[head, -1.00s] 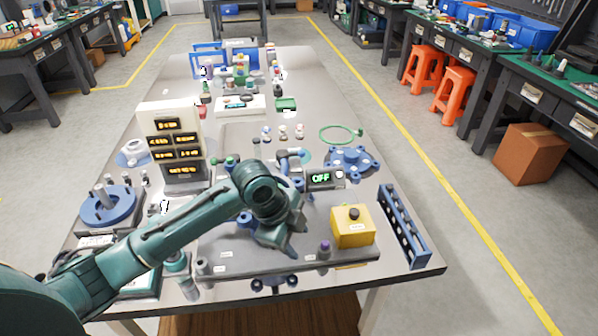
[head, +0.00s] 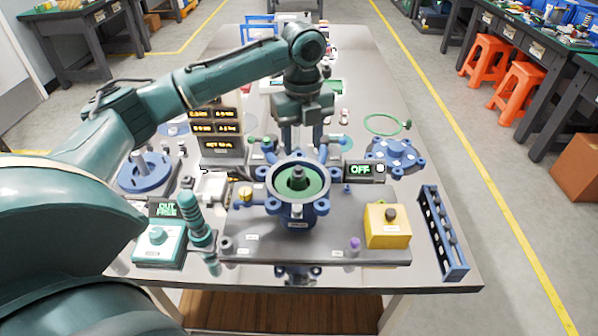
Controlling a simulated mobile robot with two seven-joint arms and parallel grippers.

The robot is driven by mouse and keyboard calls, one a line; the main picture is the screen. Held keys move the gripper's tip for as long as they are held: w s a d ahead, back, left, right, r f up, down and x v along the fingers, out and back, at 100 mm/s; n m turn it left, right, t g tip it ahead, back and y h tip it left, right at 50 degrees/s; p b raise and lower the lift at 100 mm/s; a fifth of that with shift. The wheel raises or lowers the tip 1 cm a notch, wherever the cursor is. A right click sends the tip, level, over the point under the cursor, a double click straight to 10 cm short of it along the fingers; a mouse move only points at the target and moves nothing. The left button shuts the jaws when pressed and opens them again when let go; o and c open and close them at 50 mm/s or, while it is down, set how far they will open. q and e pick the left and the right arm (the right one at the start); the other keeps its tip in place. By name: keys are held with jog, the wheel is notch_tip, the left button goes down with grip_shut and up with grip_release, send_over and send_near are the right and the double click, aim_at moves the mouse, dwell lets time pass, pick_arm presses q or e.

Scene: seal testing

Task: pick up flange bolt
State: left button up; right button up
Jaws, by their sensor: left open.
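My left gripper (head: 301,143) points down above the far side of the blue flanged housing (head: 298,213). Its two fingers are apart and I see nothing between them. The housing has an open top with a green inside and a dark post in the middle. I cannot single out the flange bolt with certainty. Several small dark pieces sit in the slots of the blue rack (head: 457,258) at the right, too small to identify. Small light pieces (head: 344,118) stand on the table behind and right of the gripper. My right gripper is not in view.
A yellow box (head: 386,232) with a black knob stands right of the housing, near an OFF display (head: 362,170). A blue lobed part (head: 395,153) lies behind it. The table's right strip is mostly clear.

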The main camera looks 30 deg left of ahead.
aim_at(299, 169)
pick_arm(q)
jog(key=shift+f, duration=0.95)
jog(key=shift+a+f, duration=0.2)
jog(key=shift+f, duration=1.2)
jog(key=shift+a+f, duration=0.2)
jog(key=shift+f, duration=1.15)
jog(key=c, duration=0.9)
